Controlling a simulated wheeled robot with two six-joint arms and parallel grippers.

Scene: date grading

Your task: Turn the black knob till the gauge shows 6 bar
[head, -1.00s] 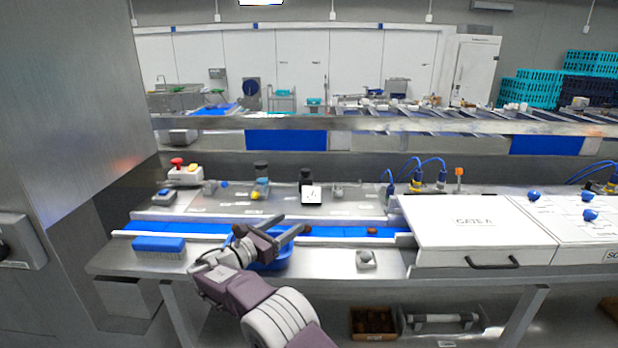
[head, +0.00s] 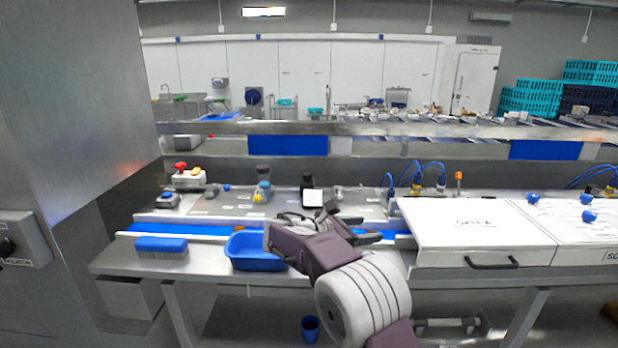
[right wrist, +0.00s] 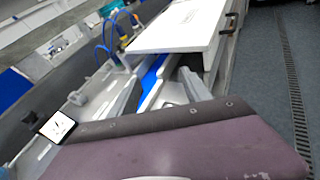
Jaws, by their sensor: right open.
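The black knob (head: 307,179) stands upright on the back panel, on top of the regulator. The square white gauge (head: 313,198) faces me just below it; its reading is too small to tell in the head view. In the right wrist view the gauge (right wrist: 57,126) shows tilted at the lower left with a dark needle, its numbers unreadable, and the dark knob (right wrist: 30,118) is beside it. My right gripper (head: 308,217) is open, in front of and below the gauge, apart from the knob. Its fingers are partly hidden by my wrist. My left gripper is not in view.
A blue tray (head: 254,262) and a blue brush (head: 161,245) lie at the bench's front left. A grey-capped unit (head: 263,182) stands left of the knob. A white gate cover (head: 473,222) fills the right. A red button box (head: 187,177) is at the back left.

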